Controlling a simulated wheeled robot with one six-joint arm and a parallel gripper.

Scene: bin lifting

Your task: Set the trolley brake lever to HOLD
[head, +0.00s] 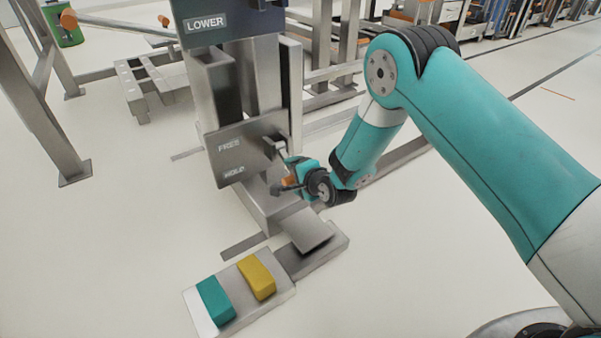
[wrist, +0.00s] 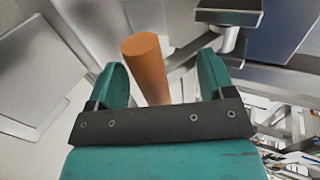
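A grey plate (head: 238,160) on the trolley's column carries the labels FREE, above, and HOLD, below. The brake lever (head: 274,147) comes out at the plate's right side. An orange handle (head: 289,182), apparently the lever's grip, shows beside my gripper (head: 292,177), which partly hides it. In the wrist view the orange handle (wrist: 146,65) stands between the two teal fingers of my gripper (wrist: 162,82), closer to the left finger. A clear gap shows on its right. The fingers are apart and not closed on it. Which label the lever lines up with is hard to tell.
A box (head: 207,48) labelled LOWER sits higher on the column. A low base with a teal block (head: 215,300) and a yellow block (head: 257,277) lies on the floor in front. A metal frame (head: 45,110) stands at left. The floor at lower left is clear.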

